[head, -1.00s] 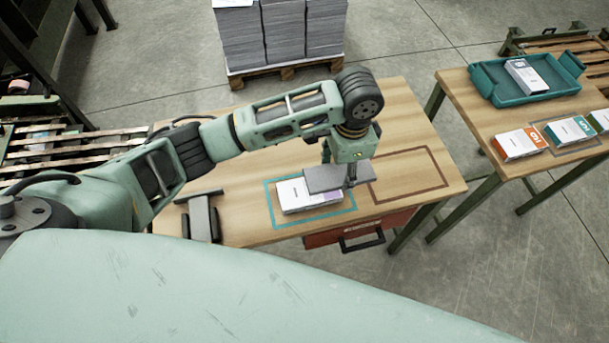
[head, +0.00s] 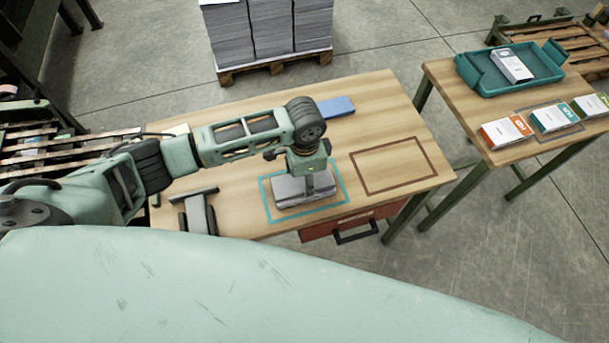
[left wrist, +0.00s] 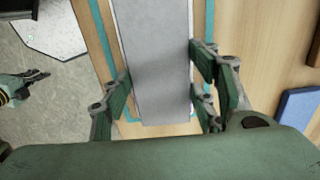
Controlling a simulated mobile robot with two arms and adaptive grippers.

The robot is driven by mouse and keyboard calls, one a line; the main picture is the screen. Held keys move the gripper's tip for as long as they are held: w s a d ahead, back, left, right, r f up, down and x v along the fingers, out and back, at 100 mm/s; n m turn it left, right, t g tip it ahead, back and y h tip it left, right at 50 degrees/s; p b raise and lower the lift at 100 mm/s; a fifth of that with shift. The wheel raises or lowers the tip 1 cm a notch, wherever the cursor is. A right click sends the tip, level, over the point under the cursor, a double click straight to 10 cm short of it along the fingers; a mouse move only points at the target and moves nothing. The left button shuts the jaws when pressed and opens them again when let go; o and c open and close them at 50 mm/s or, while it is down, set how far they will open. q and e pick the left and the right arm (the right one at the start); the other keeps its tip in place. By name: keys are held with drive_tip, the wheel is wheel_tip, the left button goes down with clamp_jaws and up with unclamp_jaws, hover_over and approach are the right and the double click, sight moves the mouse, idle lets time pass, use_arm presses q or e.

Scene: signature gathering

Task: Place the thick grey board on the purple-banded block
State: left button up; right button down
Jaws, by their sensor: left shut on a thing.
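My left gripper (head: 318,182) is over the teal-outlined area of the near table. It is shut on the thick grey board (head: 288,188), with a finger on each long side in the left wrist view (left wrist: 155,60). The board lies flat, right over the purple-banded block (head: 303,206), and covers most of it. I cannot tell whether board and block touch.
The teal outline (head: 267,203) surrounds the block. A brown outline (head: 395,165) to its right is empty. A blue board (head: 337,106) lies behind the arm. A dark grey stand (head: 198,213) is at left. Another table holds a teal tray (head: 490,80) and several boxes.

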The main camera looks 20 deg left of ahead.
use_arm(q)
drive_tip(key=o, duration=1.2)
drive_tip(key=shift+f, duration=0.1)
wheel_tip(320, 180, up, 12)
drive_tip(key=shift+s, duration=0.1)
